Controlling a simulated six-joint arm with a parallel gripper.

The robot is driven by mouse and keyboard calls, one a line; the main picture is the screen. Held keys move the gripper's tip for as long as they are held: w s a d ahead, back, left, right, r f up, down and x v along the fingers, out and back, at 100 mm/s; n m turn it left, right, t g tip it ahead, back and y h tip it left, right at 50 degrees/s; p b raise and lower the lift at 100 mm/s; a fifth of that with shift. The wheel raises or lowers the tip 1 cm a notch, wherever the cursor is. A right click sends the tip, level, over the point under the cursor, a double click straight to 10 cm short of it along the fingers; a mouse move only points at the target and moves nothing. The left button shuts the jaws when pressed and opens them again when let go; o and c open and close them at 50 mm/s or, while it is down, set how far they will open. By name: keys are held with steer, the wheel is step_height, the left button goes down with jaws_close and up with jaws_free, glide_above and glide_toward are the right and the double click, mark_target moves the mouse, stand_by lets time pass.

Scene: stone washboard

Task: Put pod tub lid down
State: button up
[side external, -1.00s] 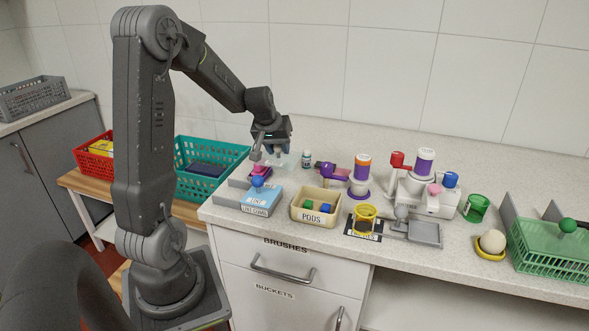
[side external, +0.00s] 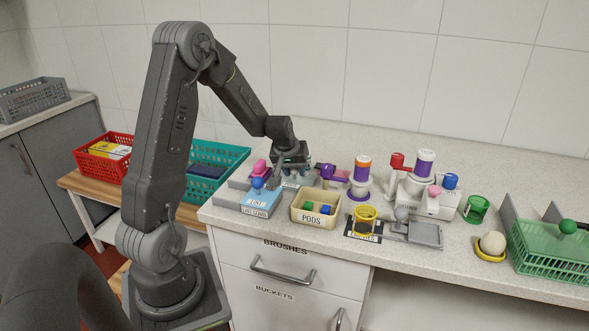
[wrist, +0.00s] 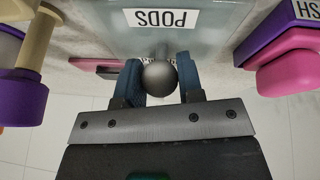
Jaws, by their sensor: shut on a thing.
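My gripper (side external: 290,172) is low over the back of the counter, behind and left of the open beige pods tub (side external: 316,219). In the wrist view its blue fingers (wrist: 160,83) are shut on a dark grey ball knob (wrist: 160,79). The pod tub lid (wrist: 205,38) looks like a pale see-through piece with a PODS label, just beyond the knob. In the side view the lid is mostly hidden by my gripper; I cannot tell whether it touches the counter. Green and blue pods lie in the tub.
The blue lint box (side external: 256,199) with a blue knob is left of the tub. A pink-topped purple item (side external: 260,171) stands close left of my gripper, and a purple-headed item (side external: 327,172) close right. A yellow cup (side external: 365,217) stands right of the tub.

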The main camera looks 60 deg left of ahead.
steer(key=o, duration=0.9)
steer(key=shift+f, duration=0.1)
steer(key=v, duration=1.2)
steer(key=s+d+r+m+t+h, duration=0.1)
steer(key=s+d+r+m, duration=0.15)
steer(key=d, duration=0.45)
steer(key=s+d+r+m, duration=0.1)
steer(key=d+r+m, duration=0.15)
steer(key=d, duration=0.55)
steer(key=s+d+m, duration=0.2)
steer(key=s+d, duration=0.1)
steer(key=d, duration=0.1)
steer(key=s+d+r+m+h, duration=0.1)
steer(key=s+d+m, duration=0.1)
steer(key=s+d, duration=0.1)
steer(key=s+d+m, duration=0.1)
steer(key=s+d, duration=0.3)
steer(key=shift+s+d+r+m+t+h, duration=0.3)
steer(key=shift+d+m, duration=0.05)
steer(key=shift+m, duration=0.05)
